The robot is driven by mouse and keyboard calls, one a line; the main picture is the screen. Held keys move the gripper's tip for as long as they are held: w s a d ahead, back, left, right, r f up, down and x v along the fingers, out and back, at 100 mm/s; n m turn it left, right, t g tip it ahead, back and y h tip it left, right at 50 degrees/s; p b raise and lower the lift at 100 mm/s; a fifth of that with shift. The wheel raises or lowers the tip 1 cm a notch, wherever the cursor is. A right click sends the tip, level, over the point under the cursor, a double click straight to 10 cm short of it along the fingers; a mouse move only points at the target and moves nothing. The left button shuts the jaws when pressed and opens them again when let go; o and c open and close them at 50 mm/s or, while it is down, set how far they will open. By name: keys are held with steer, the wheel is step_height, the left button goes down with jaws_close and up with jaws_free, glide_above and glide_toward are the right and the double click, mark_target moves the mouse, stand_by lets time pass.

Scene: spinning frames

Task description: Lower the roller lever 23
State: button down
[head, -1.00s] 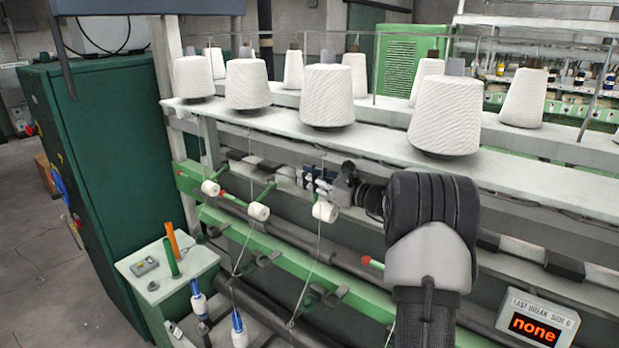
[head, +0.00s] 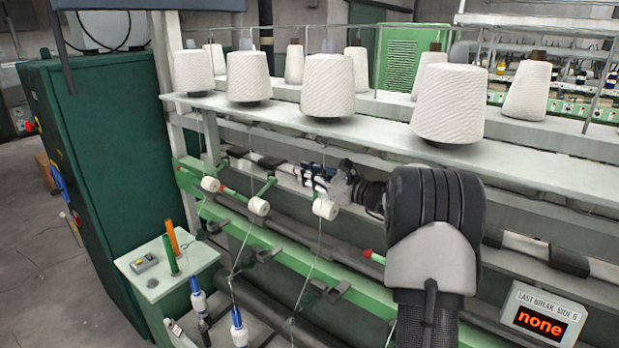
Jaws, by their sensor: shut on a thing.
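My gripper (head: 315,177) is at the green rail of the spinning frame, just above and behind a white roller (head: 325,207). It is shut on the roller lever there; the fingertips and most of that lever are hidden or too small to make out. Two more white rollers, one in the middle (head: 258,206) and one at the left (head: 210,184), sit to the left on green lever arms. A red lever end (head: 367,253) shows to the right, below my arm. I cannot read any lever number.
Large white yarn cones (head: 327,85) stand on the shelf (head: 390,148) above my gripper. Thin yarns run down past the rollers. A small table (head: 150,265) with spools and a green cabinet (head: 105,170) are at the left. A display (head: 540,318) reads "none".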

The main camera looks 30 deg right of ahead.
steer(key=s+a+f+n+b, duration=0.1)
steer(key=a+f+n+b, duration=0.3)
steer(key=b, duration=0.8)
steer(key=shift+s+a+f+n, duration=0.15)
steer(key=shift+s+f+n, duration=0.2)
steer(key=shift+f, duration=0.5)
steer(key=c, duration=1.6)
jaws_free()
steer(key=shift+c, duration=0.2)
steer(key=shift+w+f, duration=0.1)
